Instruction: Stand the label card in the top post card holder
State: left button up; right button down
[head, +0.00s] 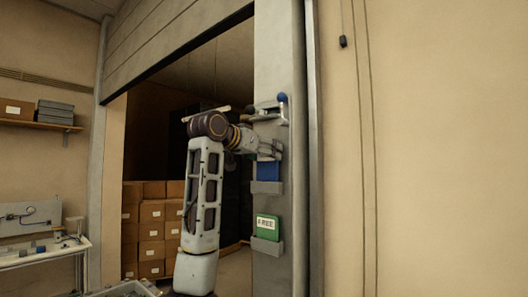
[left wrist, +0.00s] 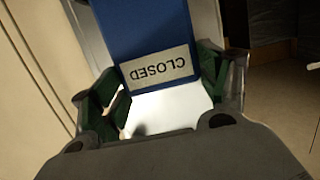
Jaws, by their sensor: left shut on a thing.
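The label card (head: 268,171) is blue. In the left wrist view the same card (left wrist: 140,35) shows a pale strip reading CLOSED, upside down in that picture. My left gripper (head: 276,150) is at the post, just above the card; its green-padded fingers (left wrist: 160,95) are at the card's two sides and shut on it. The top card holder (head: 267,187) is a grey pocket on the post. The card's lower edge meets or sits behind the holder's front in the head view; I cannot tell how deep. My right gripper is not in view.
A lower holder (head: 267,246) on the same post (head: 280,50) carries a green FREE card (head: 267,227). A blue-knobbed fitting (head: 282,98) sits above my gripper. Stacked boxes (head: 151,229) stand beyond the doorway. A bench (head: 40,258) is at left.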

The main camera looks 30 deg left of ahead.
pick_arm(q)
jog(key=shift+f+b, duration=0.7)
jog(key=shift+f, duration=0.4)
jog(key=o, duration=1.1)
jog(key=v, duration=1.2)
dwell(0.5)
